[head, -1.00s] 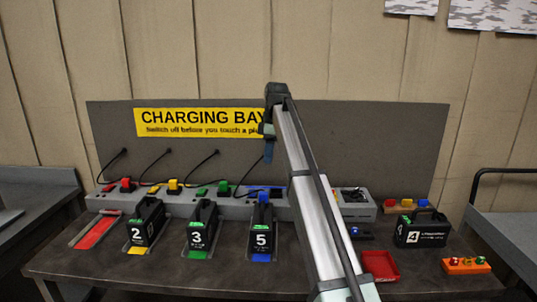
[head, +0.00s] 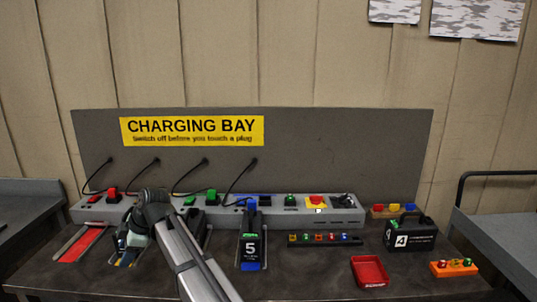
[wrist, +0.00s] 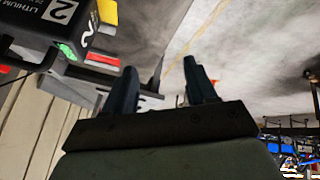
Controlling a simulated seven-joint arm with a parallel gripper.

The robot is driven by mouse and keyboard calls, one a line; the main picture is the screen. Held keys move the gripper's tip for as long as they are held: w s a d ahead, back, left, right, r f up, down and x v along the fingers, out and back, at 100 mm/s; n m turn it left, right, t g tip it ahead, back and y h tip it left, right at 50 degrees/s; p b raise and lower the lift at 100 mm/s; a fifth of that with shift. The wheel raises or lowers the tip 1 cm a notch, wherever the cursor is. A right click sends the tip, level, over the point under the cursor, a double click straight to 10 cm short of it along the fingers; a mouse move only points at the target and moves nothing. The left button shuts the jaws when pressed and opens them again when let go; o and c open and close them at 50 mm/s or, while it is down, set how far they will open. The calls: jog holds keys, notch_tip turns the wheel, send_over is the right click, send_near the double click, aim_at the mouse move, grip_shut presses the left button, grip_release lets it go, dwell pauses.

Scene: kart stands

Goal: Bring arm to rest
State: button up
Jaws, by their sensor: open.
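My arm (head: 190,255) reaches up from the bottom and bends at the left. Its end, my gripper (head: 128,243), hangs low over the table, in front of the second charging slot. In the wrist view my gripper (wrist: 160,80) has two dark fingers standing apart with nothing between them. Battery 2 (wrist: 70,25) shows close by at the upper left of that view, with a green light. In the head view my arm covers battery 2 and most of battery 3. I cannot tell whether the gripper touches battery 2.
Battery 5 (head: 250,245) stands in the blue slot. The left slot (head: 82,243) is empty, with a red strip. Battery 4 (head: 410,236), a red tray (head: 369,271) and an orange button block (head: 453,268) are at the right. The charger strip (head: 335,215) runs behind, with cables.

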jog(key=s+a+f+m+g, duration=0.1)
jog(key=s+a+f+m, duration=0.1)
jog(key=s+f, duration=0.5)
jog(key=s+d+f+m+g, duration=0.1)
jog(key=s+d+f+m, duration=0.25)
jog(key=f+m, duration=0.35)
jog(key=s+d+f+m+g, duration=0.15)
jog(key=d+f+m, duration=0.25)
jog(key=f, duration=0.6)
jog(key=s+d+f+m+g, duration=0.1)
jog(key=s+d+f+m, duration=0.2)
jog(key=f+m, duration=0.4)
jog(key=s+d+f+m+h, duration=0.2)
jog(key=d+f, duration=0.8)
jog(key=d, duration=0.4)
jog(key=s+d+f+m+h, duration=0.1)
jog(key=s+d+f, duration=0.1)
jog(key=d+f, duration=0.9)
jog(key=s+d+f+g+h, duration=0.1)
jog(key=s+d+f+h, duration=0.1)
jog(key=s+d, duration=0.7)
jog(key=s+d+f+g+h, duration=0.1)
jog(key=s+d+f, duration=0.3)
jog(key=s+d, duration=0.5)
jog(key=d, duration=0.6)
jog(key=shift+m+h, duration=0.4)
jog(key=shift+g, duration=0.25)
